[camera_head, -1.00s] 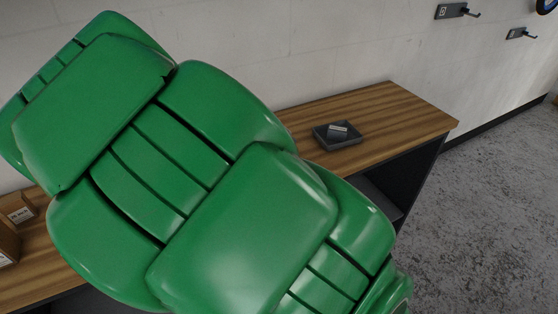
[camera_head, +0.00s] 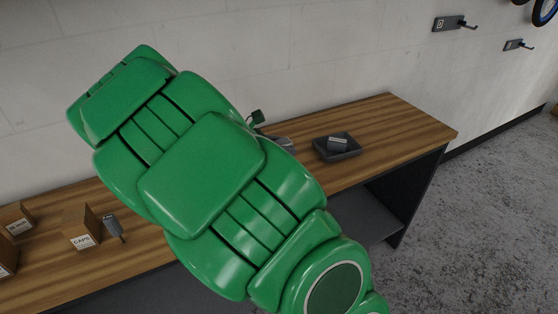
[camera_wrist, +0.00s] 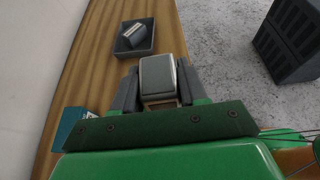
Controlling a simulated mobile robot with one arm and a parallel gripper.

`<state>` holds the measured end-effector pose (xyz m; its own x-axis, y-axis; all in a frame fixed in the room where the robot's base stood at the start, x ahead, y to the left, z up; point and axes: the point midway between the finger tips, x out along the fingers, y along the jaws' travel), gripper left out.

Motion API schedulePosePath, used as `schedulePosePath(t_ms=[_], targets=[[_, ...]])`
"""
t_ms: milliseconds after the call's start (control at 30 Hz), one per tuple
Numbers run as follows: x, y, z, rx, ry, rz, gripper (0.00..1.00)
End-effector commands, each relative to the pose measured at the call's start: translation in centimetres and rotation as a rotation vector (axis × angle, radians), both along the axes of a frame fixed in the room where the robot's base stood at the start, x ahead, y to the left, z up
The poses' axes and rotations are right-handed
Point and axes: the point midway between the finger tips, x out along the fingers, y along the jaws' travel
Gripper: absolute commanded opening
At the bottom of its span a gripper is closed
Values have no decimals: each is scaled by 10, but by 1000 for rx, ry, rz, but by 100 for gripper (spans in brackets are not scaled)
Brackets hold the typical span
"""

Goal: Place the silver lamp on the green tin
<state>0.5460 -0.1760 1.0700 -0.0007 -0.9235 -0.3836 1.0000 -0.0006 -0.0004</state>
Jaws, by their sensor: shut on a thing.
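In the wrist view my gripper (camera_wrist: 159,84) is shut on a small silver-grey block with a pale frame, which looks like the silver lamp (camera_wrist: 157,71). It is held between the two dark fingers, above the wooden bench. A teal box-like thing with a pale label, possibly the green tin (camera_wrist: 71,126), shows at lower left, partly hidden by my wrist. In the head view my green arm covers the middle of the bench and hides most of my gripper. A small grey part shows beside the arm, too hidden to name.
A dark tray (camera_head: 352,153) with a small grey block in it stands on the right of the wooden bench (camera_head: 395,125). Cardboard boxes (camera_head: 80,228) and a small dark tool (camera_head: 113,228) are at left. Wall hooks (camera_head: 455,23) are at upper right.

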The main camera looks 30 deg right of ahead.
Motion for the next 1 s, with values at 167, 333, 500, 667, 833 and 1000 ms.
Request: schedulePosePath(t_ms=[167,333,500,667,833,1000], targets=[[15,-5,-19,-1,2,1,11],[27,-10,-37,-1,4,-1,11],[36,-12,-47,-1,1,-1,11],[39,-13,-51,-1,1,-1,11],[45,-15,-59,-1,2,0,11],[44,-15,-80,-3,4,-1,11]])
